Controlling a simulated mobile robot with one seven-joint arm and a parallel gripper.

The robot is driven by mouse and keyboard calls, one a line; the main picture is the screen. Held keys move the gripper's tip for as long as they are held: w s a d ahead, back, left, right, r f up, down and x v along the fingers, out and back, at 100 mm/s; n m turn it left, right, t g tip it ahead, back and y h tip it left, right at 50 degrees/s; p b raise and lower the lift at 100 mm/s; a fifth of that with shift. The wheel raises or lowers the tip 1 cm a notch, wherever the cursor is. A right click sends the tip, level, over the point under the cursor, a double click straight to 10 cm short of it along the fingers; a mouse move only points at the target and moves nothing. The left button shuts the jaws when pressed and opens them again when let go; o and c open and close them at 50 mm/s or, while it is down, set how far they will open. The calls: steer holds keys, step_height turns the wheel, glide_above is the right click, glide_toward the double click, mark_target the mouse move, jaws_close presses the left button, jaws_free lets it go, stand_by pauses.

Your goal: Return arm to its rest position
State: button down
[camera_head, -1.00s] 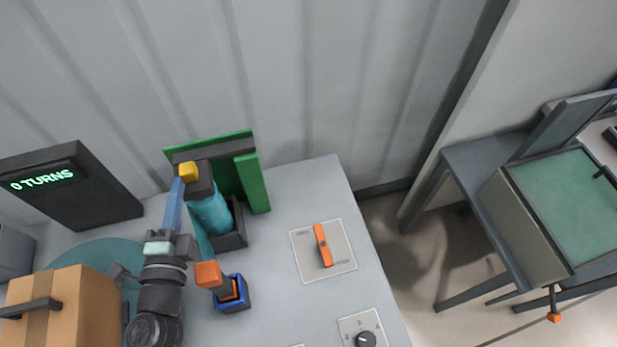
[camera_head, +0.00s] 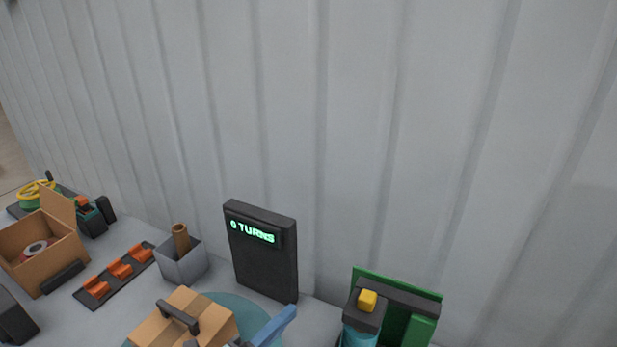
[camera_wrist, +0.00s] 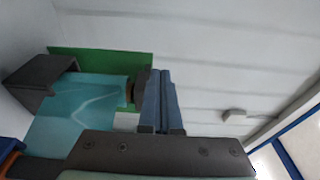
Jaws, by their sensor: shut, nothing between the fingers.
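My gripper (camera_wrist: 160,75) is shut and empty; its two blue fingers lie side by side in the wrist view. In the head view my gripper (camera_head: 287,313) shows only as a blue finger end at the bottom edge, in front of the display and over the turquoise disc. The rest of my arm is mostly below the frame. In the wrist view a teal cylinder (camera_wrist: 80,100) and a green panel (camera_wrist: 105,62) lie beyond and left of the fingers. I cannot tell whether they touch.
A black display (camera_head: 263,265) reading "0 TURNS" stands by the wall. The green-backed stand (camera_head: 422,328) with a yellow block (camera_head: 367,300) is right of my gripper. A closed cardboard box (camera_head: 205,312), a grey bin (camera_head: 187,268), an orange-piece rack (camera_head: 118,270) and an open box (camera_head: 28,230) are left.

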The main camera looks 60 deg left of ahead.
steer(key=w+d+r+n+t+y, duration=0.35)
steer(key=w+d+r+n, duration=0.9)
steer(key=w+r, duration=0.55)
steer(key=s+d+r+n+t+h, duration=0.1)
steer(key=d+r+t+h, duration=0.2)
steer(key=d+r, duration=0.8)
steer(key=d+r+n+t+h+b, duration=0.1)
steer(key=d+r+t+h, duration=0.2)
steer(key=d+r, duration=0.7)
step_height(320, 180, up, 8)
steer(key=shift+s+d+f+h, duration=0.25)
steer(key=shift+s+d+h, duration=0.1)
steer(key=shift+h, duration=0.2)
steer(key=c, duration=1.3)
jaws_free()
steer(key=s+d+r+m+t+h, duration=0.1)
steer(key=d+h, duration=0.1)
steer(key=s+d+r+h, duration=0.2)
steer(key=shift+d+r+m+t, duration=0.1)
steer(key=shift+r+m+t, duration=0.15)
steer(key=shift+m+t, duration=0.1)
steer(key=o, duration=0.5)
steer(key=shift+s, duration=0.1)
